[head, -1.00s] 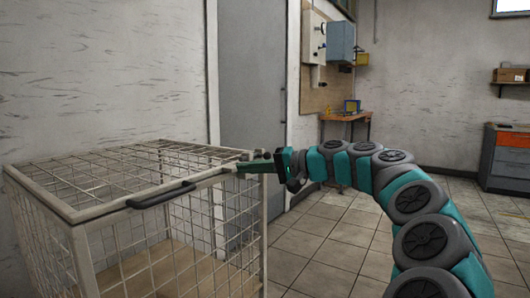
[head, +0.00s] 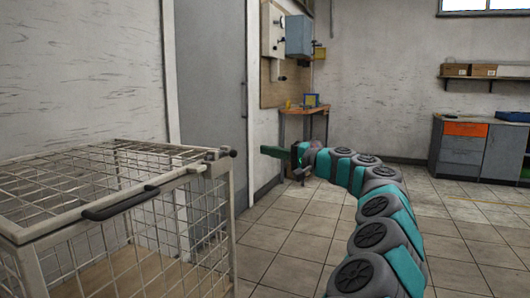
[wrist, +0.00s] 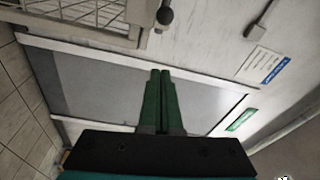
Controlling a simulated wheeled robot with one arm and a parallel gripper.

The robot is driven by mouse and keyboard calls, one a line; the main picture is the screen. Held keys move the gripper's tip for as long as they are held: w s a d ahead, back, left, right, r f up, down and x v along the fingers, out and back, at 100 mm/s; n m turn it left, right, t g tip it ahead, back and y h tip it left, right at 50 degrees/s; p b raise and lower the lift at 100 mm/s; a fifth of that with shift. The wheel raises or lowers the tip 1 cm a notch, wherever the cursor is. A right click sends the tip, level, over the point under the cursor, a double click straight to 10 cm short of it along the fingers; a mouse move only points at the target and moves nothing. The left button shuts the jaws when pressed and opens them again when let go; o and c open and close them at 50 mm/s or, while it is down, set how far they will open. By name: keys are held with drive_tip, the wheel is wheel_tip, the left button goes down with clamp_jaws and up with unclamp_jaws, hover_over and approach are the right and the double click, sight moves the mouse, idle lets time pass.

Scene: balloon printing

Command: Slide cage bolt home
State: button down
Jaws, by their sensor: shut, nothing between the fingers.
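The wire cage (head: 22,238) stands at the left with its mesh lid down. The cage bolt (head: 224,153) is at the lid's right corner, a small dark rod with a round knob at its right end. In the wrist view the bolt's dark knob (wrist: 165,16) shows at the top, just beyond the fingertips. My gripper (head: 266,151) is to the right of the bolt, apart from it, with its green fingers pointing left. In the wrist view its fingers (wrist: 160,73) are together and empty. How far the bolt sits in its catch cannot be told.
A black handle (head: 122,203) is on the lid's front edge. A grey door (head: 210,110) is in the wall behind the cage. A wooden workbench (head: 305,113) stands at the back, and a grey cabinet (head: 465,155) at the right. The tiled floor between is clear.

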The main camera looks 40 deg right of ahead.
sight(233, 153)
drive_tip(key=w+a, duration=0.5)
drive_tip(key=shift+w+a+p, duration=0.15)
drive_tip(key=shift+a+p, duration=0.05)
drive_tip(key=shift+p, duration=0.2)
idle(0.3)
drive_tip(key=shift+f, duration=0.1)
drive_tip(key=shift+a, duration=0.1)
drive_tip(key=shift+s+a+f+b, duration=0.1)
drive_tip(key=shift+s+a+b, duration=0.15)
drive_tip(key=shift+a+b, duration=0.25)
drive_tip(key=shift+s+a+b, duration=0.25)
drive_tip(key=shift+a, duration=0.3)
drive_tip(key=shift+s+a+b, duration=0.2)
drive_tip(key=shift+a+b, duration=0.05)
drive_tip(key=shift+a, duration=0.3)
